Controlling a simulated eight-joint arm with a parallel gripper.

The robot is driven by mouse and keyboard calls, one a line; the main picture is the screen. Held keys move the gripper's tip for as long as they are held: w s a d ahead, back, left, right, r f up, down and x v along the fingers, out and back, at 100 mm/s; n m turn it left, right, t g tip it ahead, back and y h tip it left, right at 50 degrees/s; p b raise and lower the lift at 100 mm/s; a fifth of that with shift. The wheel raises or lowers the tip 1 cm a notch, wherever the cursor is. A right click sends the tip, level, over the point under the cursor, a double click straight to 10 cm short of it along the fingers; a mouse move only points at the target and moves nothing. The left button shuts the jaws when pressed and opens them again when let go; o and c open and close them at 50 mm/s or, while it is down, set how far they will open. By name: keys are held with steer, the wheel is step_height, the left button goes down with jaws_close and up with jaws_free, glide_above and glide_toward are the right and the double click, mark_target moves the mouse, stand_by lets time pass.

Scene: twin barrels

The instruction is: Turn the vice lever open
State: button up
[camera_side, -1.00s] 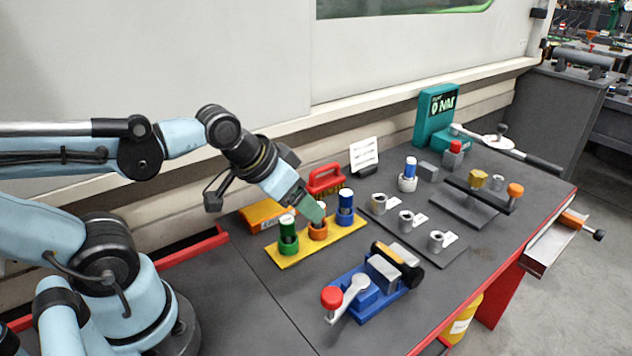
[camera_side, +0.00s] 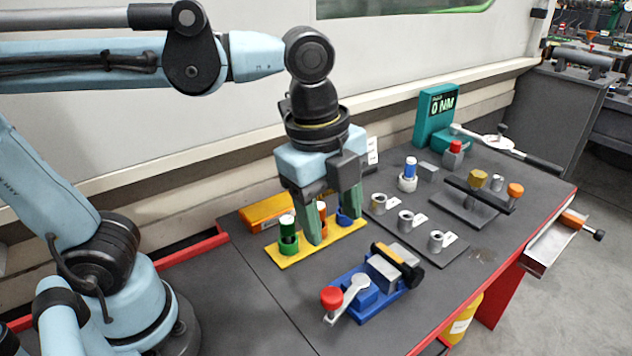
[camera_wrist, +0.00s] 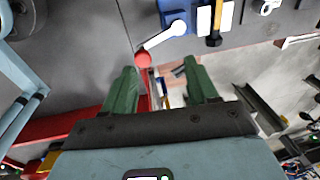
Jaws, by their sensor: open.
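The blue vice (camera_side: 375,284) sits near the front edge of the bench. Its grey lever (camera_side: 346,297) ends in a red knob (camera_side: 332,297) on the vice's left side, pointing toward the front left. My gripper (camera_side: 336,230) is open and empty, its green fingers pointing down above and behind the vice, in front of the yellow rack. In the wrist view my gripper's fingers (camera_wrist: 164,78) are spread apart, and the red knob (camera_wrist: 143,59) shows just beyond the left fingertip. The pale lever (camera_wrist: 166,36) runs from the knob to the vice (camera_wrist: 184,15).
A yellow rack (camera_side: 284,261) with green, orange and blue holders stands behind the vice, partly hidden by my gripper. A grey plate with silver sockets (camera_side: 406,220) lies to the right. A torque tester (camera_side: 430,122) stands at the back. Bare bench lies left of the vice.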

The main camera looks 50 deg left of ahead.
mark_target(331, 293)
steer(key=s+d+r+m+g, duration=0.1)
steer(key=s+d+r+m, duration=0.15)
steer(key=m, duration=0.35)
steer(key=shift+y, duration=0.3)
steer(key=shift+w+d+f, duration=0.1)
steer(key=shift+d+f, duration=0.1)
steer(key=shift+f, duration=2.9)
steer(key=shift+w+d+f, duration=0.1)
steer(key=shift+d+f, duration=0.05)
steer(key=shift+f, duration=2.95)
jaws_close()
